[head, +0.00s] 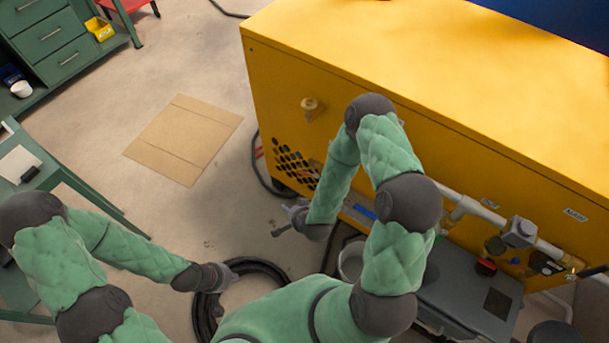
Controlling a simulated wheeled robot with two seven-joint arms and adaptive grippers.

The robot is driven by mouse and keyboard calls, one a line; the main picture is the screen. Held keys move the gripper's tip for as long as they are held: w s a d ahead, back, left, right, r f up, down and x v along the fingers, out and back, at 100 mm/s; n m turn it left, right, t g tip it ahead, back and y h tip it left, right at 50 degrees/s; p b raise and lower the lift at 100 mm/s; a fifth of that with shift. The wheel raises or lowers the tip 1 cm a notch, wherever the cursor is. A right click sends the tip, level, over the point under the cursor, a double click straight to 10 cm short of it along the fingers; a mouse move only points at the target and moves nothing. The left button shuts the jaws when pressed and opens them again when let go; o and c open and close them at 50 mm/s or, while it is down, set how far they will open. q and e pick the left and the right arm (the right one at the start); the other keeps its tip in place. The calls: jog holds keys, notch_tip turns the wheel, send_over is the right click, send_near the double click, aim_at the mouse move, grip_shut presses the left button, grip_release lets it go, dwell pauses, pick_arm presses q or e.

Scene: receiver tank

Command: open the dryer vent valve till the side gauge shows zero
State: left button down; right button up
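A tall yellow cabinet (400,75) fills the upper right. A small round fitting (310,104) sticks out of its side; I cannot tell whether it is the side gauge or a valve. A grey pipe (476,208) with a block-shaped fitting (519,232) runs along the lower right side. No part is clearly readable as the dryer vent valve, and no gauge reading shows. My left gripper (229,275) is low over the floor, apart from the cabinet. My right gripper (286,221) is in front of the cabinet's lower side, partly hidden by its wrist. Finger openings are unclear.
A black hose coil (204,315) lies below my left gripper. A grey unit (465,290) with a red-topped knob (485,267) stands at lower right, near a bucket (350,262). Flat cardboard (183,139) lies on open floor. Green drawers (62,45) stand at upper left.

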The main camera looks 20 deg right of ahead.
aim_at(304, 174)
jog(key=w+d+r+m+t+h+b, duration=0.2)
jog(key=d+r+m+t+h, duration=0.3)
jog(key=d+m+t, duration=0.15)
jog(key=shift+m+g, duration=0.35)
jog(key=shift+g, duration=0.1)
jog(key=b+x, duration=0.3)
jog(key=x, duration=0.8)
jog(key=shift+s+f, duration=0.15)
jog(key=shift+f, duration=0.05)
grip_shut()
